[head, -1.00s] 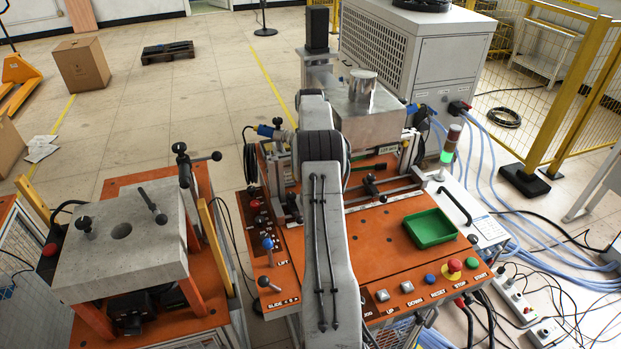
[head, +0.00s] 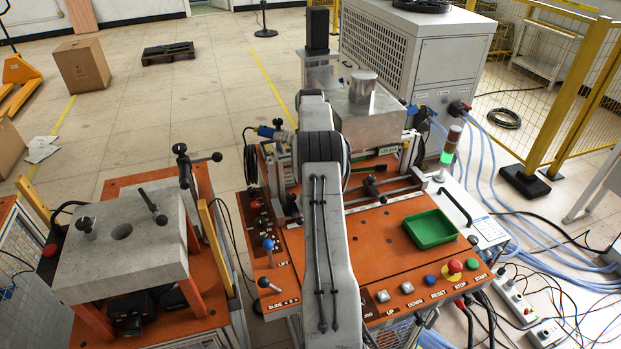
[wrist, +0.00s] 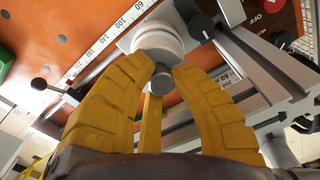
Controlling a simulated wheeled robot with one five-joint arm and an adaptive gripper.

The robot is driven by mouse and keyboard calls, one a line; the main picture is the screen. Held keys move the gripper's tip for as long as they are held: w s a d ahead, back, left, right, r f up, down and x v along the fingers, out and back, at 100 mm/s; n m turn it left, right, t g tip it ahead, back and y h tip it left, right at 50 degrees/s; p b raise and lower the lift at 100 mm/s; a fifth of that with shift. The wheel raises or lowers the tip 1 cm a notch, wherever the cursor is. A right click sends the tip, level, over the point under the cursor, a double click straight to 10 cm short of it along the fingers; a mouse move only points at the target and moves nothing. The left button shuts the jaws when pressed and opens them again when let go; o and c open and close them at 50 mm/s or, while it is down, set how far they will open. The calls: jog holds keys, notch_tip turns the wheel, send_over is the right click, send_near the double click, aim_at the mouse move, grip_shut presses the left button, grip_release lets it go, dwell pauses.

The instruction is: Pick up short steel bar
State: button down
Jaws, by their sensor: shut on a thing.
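In the wrist view, my gripper (wrist: 164,72) has its yellow fingers closed in on a short grey steel bar (wrist: 161,82). The bar's round end shows between the fingertips, and the rest of it is hidden. Just beyond the bar is a round white stepped part (wrist: 158,42); I cannot tell whether the bar touches it or sits inside it. In the head view my own arm covers the gripper and the bar.
The orange machine top (head: 390,235) carries a green tray (head: 432,229), push buttons and levers. A scaled rail (wrist: 97,50) runs past the fingers in the wrist view. A steel box (head: 372,112) stands behind. A grey-topped stand (head: 125,245) is at left.

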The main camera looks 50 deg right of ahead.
jog(key=shift+r, duration=0.1)
jog(key=shift+r+b, duration=0.35)
jog(key=shift+r, duration=1.3)
jog(key=shift+s+a+f+b, duration=0.1)
jog(key=shift+s+a+b, duration=0.15)
jog(key=shift+s+b, duration=0.35)
jog(key=shift+s+a+f+b, duration=0.1)
jog(key=shift+s+a+b, duration=0.2)
jog(key=shift+b, duration=0.35)
jog(key=s+a+b, duration=0.7)
jog(key=s, duration=0.7)
jog(key=shift+a+r, duration=0.15)
jog(key=shift+a, duration=0.05)
jog(key=shift+a, duration=0.1)
